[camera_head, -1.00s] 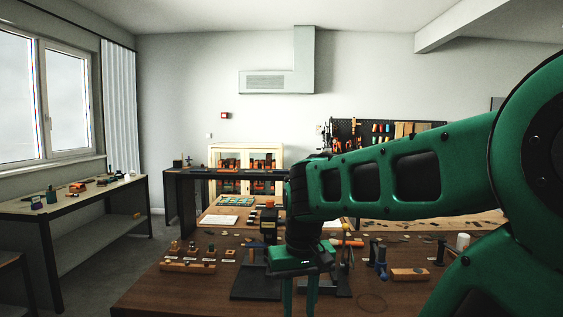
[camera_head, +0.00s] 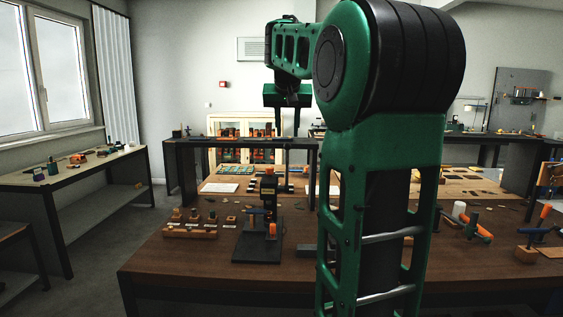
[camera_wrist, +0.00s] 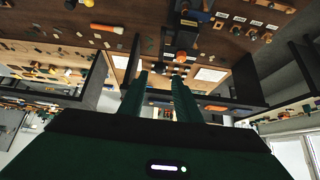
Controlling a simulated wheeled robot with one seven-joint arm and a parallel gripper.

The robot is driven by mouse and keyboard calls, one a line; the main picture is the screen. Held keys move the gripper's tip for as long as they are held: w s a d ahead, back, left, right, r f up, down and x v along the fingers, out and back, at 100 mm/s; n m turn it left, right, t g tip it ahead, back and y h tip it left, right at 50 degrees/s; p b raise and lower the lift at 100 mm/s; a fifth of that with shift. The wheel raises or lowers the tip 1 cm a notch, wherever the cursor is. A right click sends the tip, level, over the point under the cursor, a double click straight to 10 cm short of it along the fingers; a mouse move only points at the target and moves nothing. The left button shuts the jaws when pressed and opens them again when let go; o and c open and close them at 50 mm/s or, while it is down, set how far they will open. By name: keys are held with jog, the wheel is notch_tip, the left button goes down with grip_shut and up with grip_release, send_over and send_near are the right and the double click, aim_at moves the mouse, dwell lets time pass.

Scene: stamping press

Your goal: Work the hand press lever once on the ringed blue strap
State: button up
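The hand press (camera_head: 269,190) stands on a black base plate (camera_head: 257,250) on the brown bench, with an orange knob on top and an orange part lower at its front. A small blue piece (camera_head: 257,211) shows at the press; I cannot tell whether it is the strap, and no ring can be made out. My gripper (camera_head: 287,134) is raised above and behind the press in the picture, pointing down, its two green fingers apart and empty. In the wrist view, the gripper (camera_wrist: 160,72) shows a gap between its fingers, and the press (camera_wrist: 185,35) appears upside down beyond them.
A wooden rack with small stamps (camera_head: 190,232) stands left of the press. A dark raised shelf (camera_head: 240,143) stands behind. My arm hides the bench's middle.

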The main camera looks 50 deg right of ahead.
aim_at(287, 144)
jog(key=x, duration=0.6)
jog(key=shift+w+d+f, duration=0.15)
jog(key=shift+f, duration=0.2)
jog(key=shift+r, duration=0.15)
jog(key=c, duration=0.6)
jog(key=s+a+f, duration=0.3)
jog(key=s+a, duration=0.1)
jog(key=a, duration=0.1)
jog(key=shift+f, duration=0.1)
jog(key=s+a+f, duration=0.2)
jog(key=f, duration=0.1)
jog(key=shift+s+a+f, duration=0.15)
jog(key=shift+a+f, duration=0.15)
jog(key=shift+a, duration=0.05)
